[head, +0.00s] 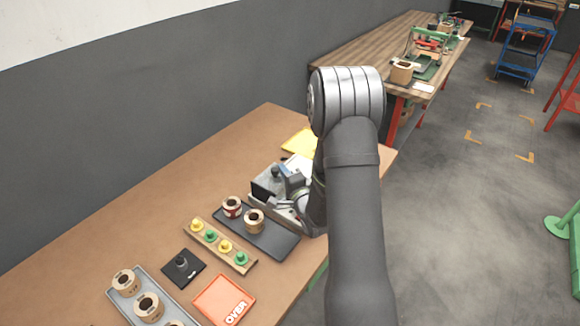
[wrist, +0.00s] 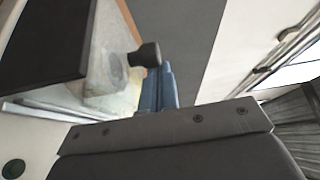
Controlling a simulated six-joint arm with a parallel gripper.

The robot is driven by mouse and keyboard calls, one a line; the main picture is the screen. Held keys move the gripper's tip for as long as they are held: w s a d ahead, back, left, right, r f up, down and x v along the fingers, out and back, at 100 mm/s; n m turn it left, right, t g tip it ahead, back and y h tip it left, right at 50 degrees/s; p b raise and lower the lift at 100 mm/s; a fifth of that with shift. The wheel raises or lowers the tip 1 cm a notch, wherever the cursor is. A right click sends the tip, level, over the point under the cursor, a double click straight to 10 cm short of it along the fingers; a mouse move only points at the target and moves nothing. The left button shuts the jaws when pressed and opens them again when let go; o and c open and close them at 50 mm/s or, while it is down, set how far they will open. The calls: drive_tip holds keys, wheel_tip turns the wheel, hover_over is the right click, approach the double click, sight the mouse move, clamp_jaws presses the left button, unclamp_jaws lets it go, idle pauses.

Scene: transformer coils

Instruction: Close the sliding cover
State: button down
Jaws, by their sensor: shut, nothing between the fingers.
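A grey metal box with a dark open-looking side (head: 263,190) stands on the wooden bench beside my forearm. Its cover carries a black knob (head: 276,171); the knob also shows in the wrist view (wrist: 146,55), on a short metal post. In the wrist view a dark panel (wrist: 45,40) fills the upper left and a pale, cloudy surface (wrist: 108,60) lies beside it. My arm hides part of the box.
A dark tray (head: 270,240) with two coils lies in front of the box. Nearer are a peg rack (head: 219,244), a black base (head: 184,267), an orange "OVER" tray (head: 224,300) and a grey coil tray (head: 165,293). A yellow tray (head: 300,143) lies behind.

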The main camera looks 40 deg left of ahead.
drive_tip(key=shift+s+f, duration=0.1)
drive_tip(key=shift+s, duration=0.05)
drive_tip(key=w, duration=0.2)
drive_tip(key=w+d, duration=0.1)
drive_tip(key=w, duration=0.1)
drive_tip(key=shift+d, duration=0.15)
drive_tip(key=v, duration=0.9)
drive_tip(key=shift+s+d+r, duration=0.1)
drive_tip(key=shift+d+r, duration=0.05)
drive_tip(key=shift+r, duration=0.05)
drive_tip(key=x, duration=0.8)
drive_tip(key=shift+a, duration=0.95)
drive_tip(key=shift+s+a+f, duration=0.1)
drive_tip(key=shift+s+a, duration=0.05)
drive_tip(key=shift+s, duration=0.5)
drive_tip(key=shift+s+a, duration=0.15)
drive_tip(key=shift+s, duration=0.45)
drive_tip(key=shift+w, duration=0.3)
